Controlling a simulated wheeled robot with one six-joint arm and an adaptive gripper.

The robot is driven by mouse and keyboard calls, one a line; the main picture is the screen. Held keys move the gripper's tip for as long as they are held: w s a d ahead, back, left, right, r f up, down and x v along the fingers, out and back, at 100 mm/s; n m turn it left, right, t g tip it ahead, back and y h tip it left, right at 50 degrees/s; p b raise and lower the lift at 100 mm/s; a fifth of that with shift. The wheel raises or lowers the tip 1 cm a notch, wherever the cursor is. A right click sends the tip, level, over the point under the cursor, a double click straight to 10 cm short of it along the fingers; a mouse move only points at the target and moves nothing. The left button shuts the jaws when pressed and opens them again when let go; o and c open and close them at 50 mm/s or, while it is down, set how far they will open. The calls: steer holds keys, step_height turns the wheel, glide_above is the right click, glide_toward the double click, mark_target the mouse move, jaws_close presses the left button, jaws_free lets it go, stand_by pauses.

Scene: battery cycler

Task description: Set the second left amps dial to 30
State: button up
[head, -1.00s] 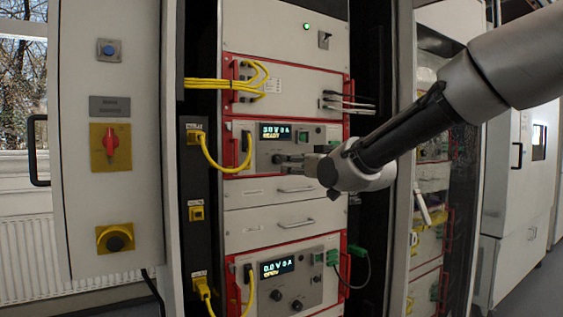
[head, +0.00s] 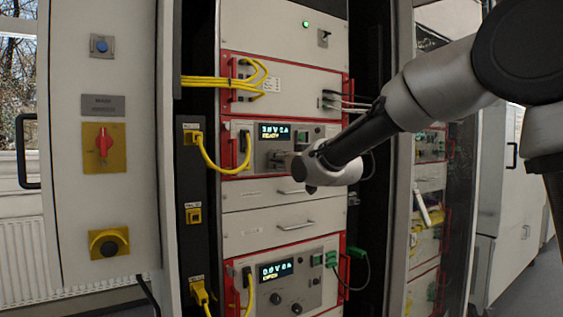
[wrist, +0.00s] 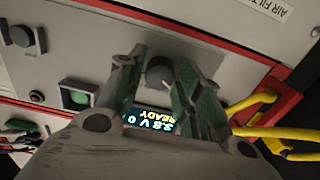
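The upper amps unit, with its lit display (head: 274,132), is in the rack in the head view. My gripper (head: 284,160) is at its front, just below the display, and covers the dial there. In the wrist view the picture is turned over. A dark round dial (wrist: 160,73) with a pale mark sits between the two fingertips of my gripper (wrist: 157,72). The fingers are apart, one on each side of the dial, and a gap shows at the left finger. The display (wrist: 150,120) reads 3.8 V 0 and READY; its end is hidden by my gripper.
Another dark knob (wrist: 20,36) and a green-lit button (wrist: 76,97) are on the same panel. Yellow cables (head: 208,158) hang at the unit's left. A similar unit (head: 310,282) is lower in the rack. A red emergency-style switch (head: 103,147) is on the left cabinet.

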steer(key=c, duration=0.5)
steer(key=shift+m, duration=0.3)
steer(key=m, duration=2.3)
steer(key=shift+m, duration=0.3)
steer(key=o, duration=1.1)
steer(key=shift+c, duration=0.2)
